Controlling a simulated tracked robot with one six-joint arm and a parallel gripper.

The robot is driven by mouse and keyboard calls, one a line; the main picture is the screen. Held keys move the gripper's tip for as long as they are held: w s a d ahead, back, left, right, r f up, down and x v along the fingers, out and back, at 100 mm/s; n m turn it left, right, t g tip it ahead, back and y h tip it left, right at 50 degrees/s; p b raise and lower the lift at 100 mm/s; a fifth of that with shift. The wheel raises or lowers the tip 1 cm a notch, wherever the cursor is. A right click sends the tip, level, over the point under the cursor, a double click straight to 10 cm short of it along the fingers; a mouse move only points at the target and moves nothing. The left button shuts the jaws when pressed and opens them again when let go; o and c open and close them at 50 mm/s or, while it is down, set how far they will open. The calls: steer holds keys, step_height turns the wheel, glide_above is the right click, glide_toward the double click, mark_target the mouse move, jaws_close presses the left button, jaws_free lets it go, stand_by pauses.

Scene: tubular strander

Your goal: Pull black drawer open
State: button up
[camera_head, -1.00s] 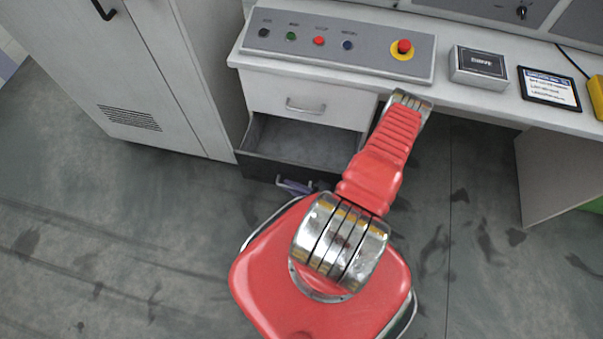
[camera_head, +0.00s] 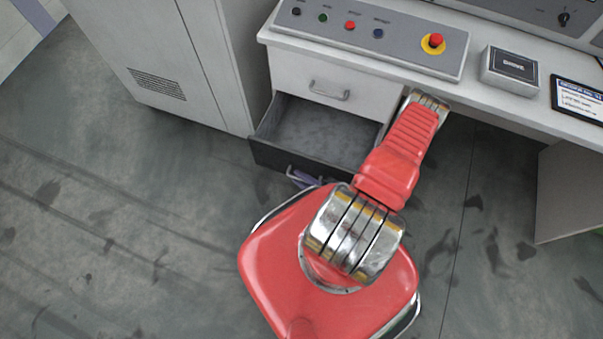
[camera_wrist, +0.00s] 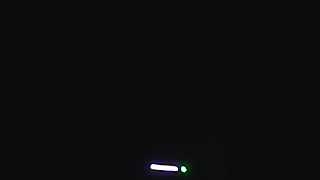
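The black drawer (camera_head: 272,154) stands open below a white drawer front in the head view. Its grey interior is visible and looks empty. Its front's right part is hidden behind my red arm. A small purplish-grey part (camera_head: 302,178) shows at the drawer's front face, beside my arm. It may be my gripper at the drawer's handle, but its fingers cannot be made out. The wrist view is almost wholly black, with only a small white bar and a green dot near the bottom, so it does not show what my gripper holds.
The white drawer above, with a metal handle (camera_head: 329,91), is shut. A tall grey cabinet (camera_head: 150,50) stands close on the left. The control panel (camera_head: 390,40) with buttons and a red emergency stop (camera_head: 435,41) lies above. Floor in front is clear.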

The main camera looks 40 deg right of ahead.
steer(key=shift+r, duration=0.1)
steer(key=shift+r, duration=4.85)
steer(key=w+a+r+n+g+y, duration=0.1)
steer(key=a+r+n+g+y, duration=0.3)
steer(key=r, duration=0.5)
steer(key=w+a+r+n+g+y, duration=0.1)
steer(key=w+a+r+n+g, duration=0.1)
steer(key=r+n+g, duration=0.45)
steer(key=w+a+r+n+g+y, duration=0.1)
steer(key=a+r+n+y, duration=0.25)
steer(key=r, duration=0.65)
steer(key=s+a+r+n+t+h, duration=0.1)
steer(key=s+r+n+h, duration=0.2)
steer(key=r, duration=0.9)
steer(key=s+a+r+n+t+h, duration=0.1)
steer(key=s+r+n+h, duration=0.2)
steer(key=r+h, duration=0.6)
step_height(320, 180, up, 4)
steer(key=shift+s+r+n, duration=0.2)
steer(key=shift+n, duration=0.5)
